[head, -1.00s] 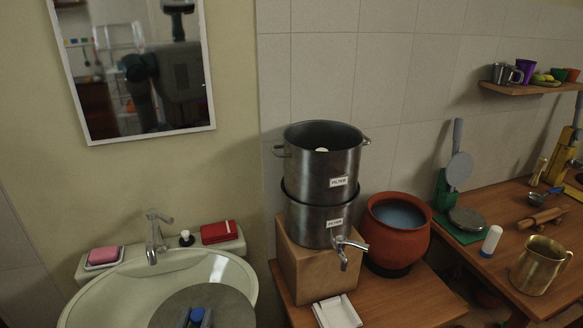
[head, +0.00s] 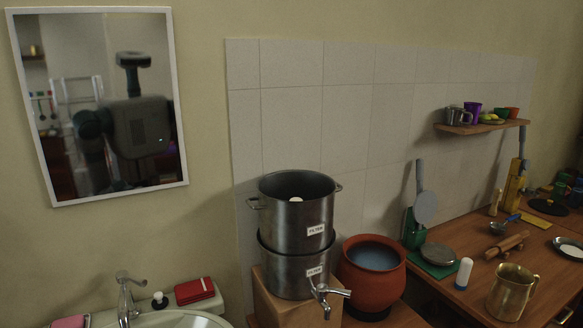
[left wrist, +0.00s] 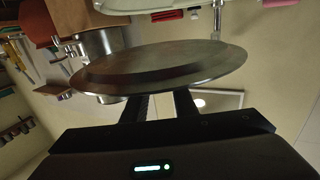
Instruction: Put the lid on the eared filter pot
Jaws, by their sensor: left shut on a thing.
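The eared filter pot (head: 292,222) is a steel pot with two side ears, an open top and a FILTER label. It stands on a lower steel filter pot (head: 290,278) with a tap. A small pale round thing shows inside its open top. The lid (left wrist: 165,68) is a flat grey metal disc in the left wrist view. My left gripper (left wrist: 162,100) is shut on it, with the fingers under the disc's near side. The steel pots (left wrist: 97,42) show behind the lid in that view, apart from it. Neither the lid nor my grippers show in the head view.
The pots rest on a wooden block (head: 268,305). A terracotta pot (head: 372,285) stands close on their right. A washbasin (head: 180,320) is at lower left, with a faucet (head: 127,295). A brass mug (head: 511,292) stands on the right table. The wall above the pots is clear.

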